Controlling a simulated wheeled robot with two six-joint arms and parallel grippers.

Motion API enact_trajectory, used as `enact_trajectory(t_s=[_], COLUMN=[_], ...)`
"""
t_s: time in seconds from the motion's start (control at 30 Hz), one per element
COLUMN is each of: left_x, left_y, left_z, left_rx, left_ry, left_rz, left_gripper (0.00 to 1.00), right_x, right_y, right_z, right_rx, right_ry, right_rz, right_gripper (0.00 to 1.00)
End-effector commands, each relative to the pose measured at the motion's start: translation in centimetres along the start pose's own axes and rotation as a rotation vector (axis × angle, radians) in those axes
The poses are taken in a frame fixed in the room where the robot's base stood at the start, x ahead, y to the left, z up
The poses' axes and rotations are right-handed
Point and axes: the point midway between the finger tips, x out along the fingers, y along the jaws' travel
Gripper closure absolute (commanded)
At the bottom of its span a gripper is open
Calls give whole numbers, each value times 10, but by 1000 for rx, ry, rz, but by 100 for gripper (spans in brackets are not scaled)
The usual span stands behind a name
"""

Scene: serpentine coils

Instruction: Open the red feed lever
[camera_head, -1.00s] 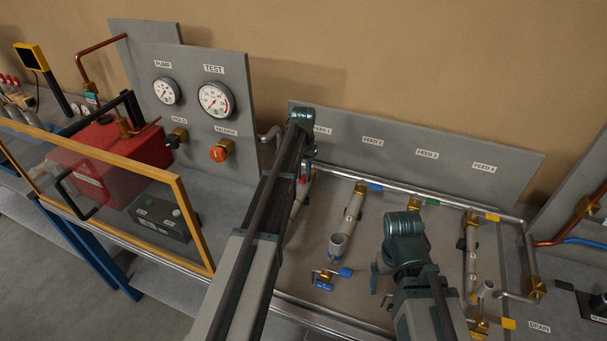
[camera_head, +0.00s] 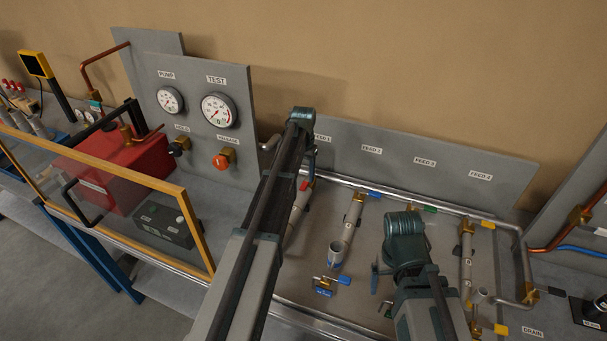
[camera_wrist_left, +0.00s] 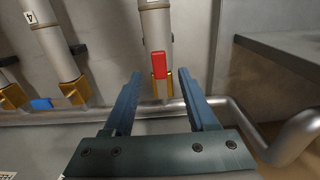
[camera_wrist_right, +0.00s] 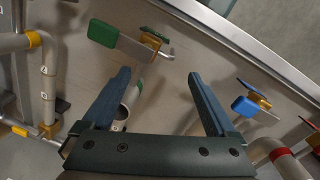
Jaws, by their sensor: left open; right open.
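The red feed lever (camera_wrist_left: 159,66) stands upright on a brass valve at the foot of a grey pipe in the left wrist view. My left gripper (camera_wrist_left: 159,76) is open, with its fingertips on either side of the lever in the picture. I see no clear contact, and depth is hard to judge. In the head view the red lever (camera_head: 304,185) shows as a small patch beside my left arm, which hides most of that pipe. My right gripper (camera_wrist_right: 158,75) is open and empty, between a green lever (camera_wrist_right: 103,34) and a blue lever (camera_wrist_right: 244,106) in its picture.
A steel rail (camera_wrist_left: 182,108) runs along the feed board near the left gripper. An open pipe cup (camera_head: 336,250) and a blue-handled valve (camera_head: 325,285) stand between the arms. A yellow-framed clear guard (camera_head: 120,178) is at left, before the gauge panel (camera_head: 190,120).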

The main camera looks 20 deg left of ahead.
Motion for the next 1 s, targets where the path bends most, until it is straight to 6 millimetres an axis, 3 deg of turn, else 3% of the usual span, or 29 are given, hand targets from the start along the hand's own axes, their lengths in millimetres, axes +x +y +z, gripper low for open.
enact_trajectory(t_s=[0.03,0.1,0.6,1.0], left_x=[-16,-27,-96,-101], left_y=[0,0,0,0], left_z=[0,0,0,0], left_rx=[0,0,0,0], left_ry=[0,0,0,0], left_rz=[0,0,0,0], left_gripper=[43,43,43,43], right_x=[-16,-26,-95,-101], right_y=[2,2,9,9], right_z=[1,2,6,6], right_rx=[2,4,12,11], right_ry=[0,0,-1,-2], right_rz=[0,-1,-3,-3], right_gripper=[7,7,7,7])
